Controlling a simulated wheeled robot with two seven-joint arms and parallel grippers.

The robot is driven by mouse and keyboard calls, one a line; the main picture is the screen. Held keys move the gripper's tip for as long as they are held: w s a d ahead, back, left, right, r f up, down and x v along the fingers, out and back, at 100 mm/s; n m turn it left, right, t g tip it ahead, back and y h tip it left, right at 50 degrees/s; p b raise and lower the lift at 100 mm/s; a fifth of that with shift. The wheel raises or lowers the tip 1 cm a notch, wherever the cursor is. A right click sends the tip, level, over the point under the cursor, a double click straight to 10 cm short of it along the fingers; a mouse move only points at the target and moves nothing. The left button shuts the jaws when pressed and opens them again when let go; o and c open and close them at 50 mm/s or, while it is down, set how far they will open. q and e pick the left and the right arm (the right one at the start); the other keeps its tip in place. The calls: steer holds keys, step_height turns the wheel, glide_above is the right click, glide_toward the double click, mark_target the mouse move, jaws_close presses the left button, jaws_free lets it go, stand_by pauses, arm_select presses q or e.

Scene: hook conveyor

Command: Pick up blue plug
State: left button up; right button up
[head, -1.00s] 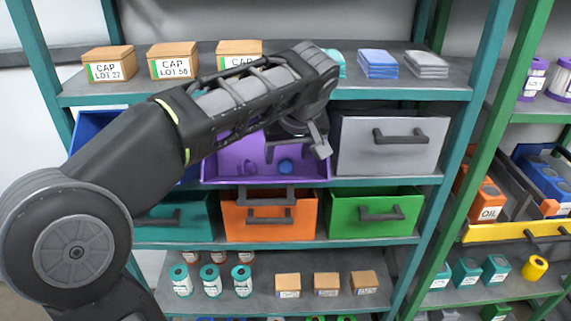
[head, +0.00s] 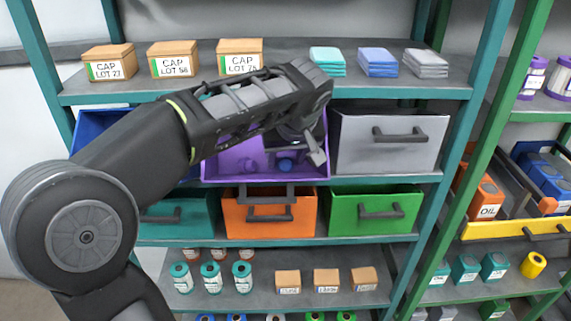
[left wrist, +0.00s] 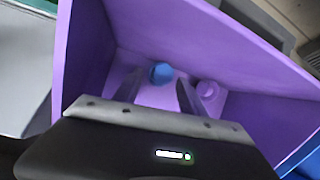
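The blue plug (head: 285,165) is a small round piece lying inside the open purple drawer (head: 265,179). A purple plug (head: 247,167) lies in the same drawer, to its left in the head view. My left gripper (head: 298,152) reaches into the drawer from above. In the left wrist view the gripper (left wrist: 160,80) is open, its two fingers apart and empty. There the blue plug (left wrist: 161,72) shows beyond and between the fingers, and the purple plug (left wrist: 207,90) is to the right of them. I cannot tell how far the fingertips are from the blue plug. My right gripper is not in view.
A grey drawer (head: 390,150) stands right of the purple one. Teal, orange (head: 268,227) and green (head: 374,221) drawers are below. The shelf above holds cap boxes (head: 172,59) and several stacks of pads (head: 377,62). A blue drawer (head: 92,126) is partly behind my arm.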

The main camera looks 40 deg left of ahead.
mark_target(286, 165)
arm_select(q)
jaws_close()
stand_by(0.3)
steer(key=shift+s+r, duration=0.1)
steer(key=shift+s+d+r+b, duration=0.1)
steer(key=shift+d+r+b, duration=0.05)
steer(key=shift+b, duration=0.2)
steer(key=shift+s+r, duration=0.15)
steer(key=shift+r, duration=0.1)
step_height(286, 165, up, 5)
steer(key=shift+f, duration=0.2)
step_height(286, 165, up, 7)
steer(key=p, duration=0.5)
steer(key=s+d, duration=0.4)
steer(key=s, duration=0.4)
steer(key=s+d+f, duration=0.1)
steer(key=s+d, duration=0.3)
steer(key=s, duration=0.5)
steer(key=shift+s+d, duration=0.15)
steer(key=shift+d, duration=0.1)
